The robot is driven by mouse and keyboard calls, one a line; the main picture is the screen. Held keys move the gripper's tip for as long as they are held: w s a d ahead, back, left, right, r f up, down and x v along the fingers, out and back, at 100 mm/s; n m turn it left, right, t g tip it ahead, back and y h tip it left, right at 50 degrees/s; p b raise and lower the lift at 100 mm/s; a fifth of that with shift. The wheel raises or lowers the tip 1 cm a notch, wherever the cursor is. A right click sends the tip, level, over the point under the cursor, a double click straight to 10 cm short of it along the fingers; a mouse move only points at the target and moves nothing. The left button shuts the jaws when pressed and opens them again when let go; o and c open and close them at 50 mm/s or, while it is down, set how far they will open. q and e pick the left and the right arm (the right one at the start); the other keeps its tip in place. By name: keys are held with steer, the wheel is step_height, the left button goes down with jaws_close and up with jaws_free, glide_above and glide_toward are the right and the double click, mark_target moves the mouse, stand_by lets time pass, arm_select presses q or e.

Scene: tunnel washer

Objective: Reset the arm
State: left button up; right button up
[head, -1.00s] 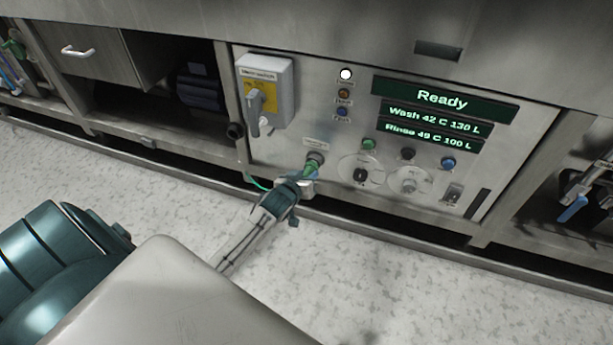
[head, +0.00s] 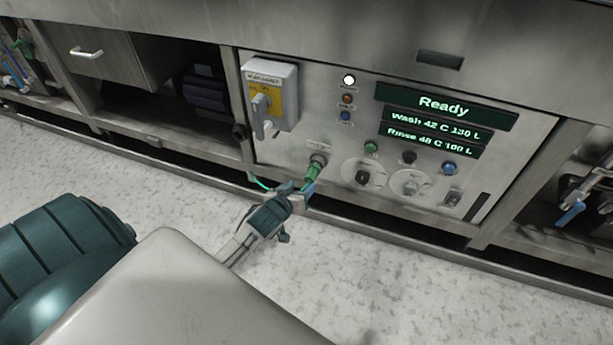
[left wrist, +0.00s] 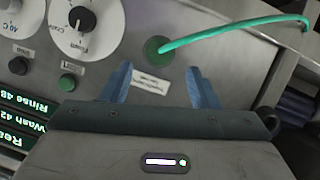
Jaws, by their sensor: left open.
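My left gripper (head: 297,189) is open and empty, just below and left of a green plug (head: 314,173) in the socket on the machine's panel (head: 300,150). In the left wrist view its two blue fingers (left wrist: 160,86) are spread. The green plug (left wrist: 158,49) shows beyond the gap between them, apart from both. A green cable (left wrist: 230,30) runs from the plug to the right there. In the head view the cable also shows to the left of the gripper. My right gripper is not in view.
The panel displays (head: 443,107) read Ready, Wash and Rinse. A grey switch box (head: 285,85) with a handle sits left of them. Two round dials (head: 410,184) and several buttons sit right of the plug. The speckled floor (head: 400,290) in front is clear.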

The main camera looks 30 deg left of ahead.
arm_select(q)
steer(key=v, duration=0.3)
steer(key=shift+s+r, duration=0.1)
steer(key=shift+d, duration=0.1)
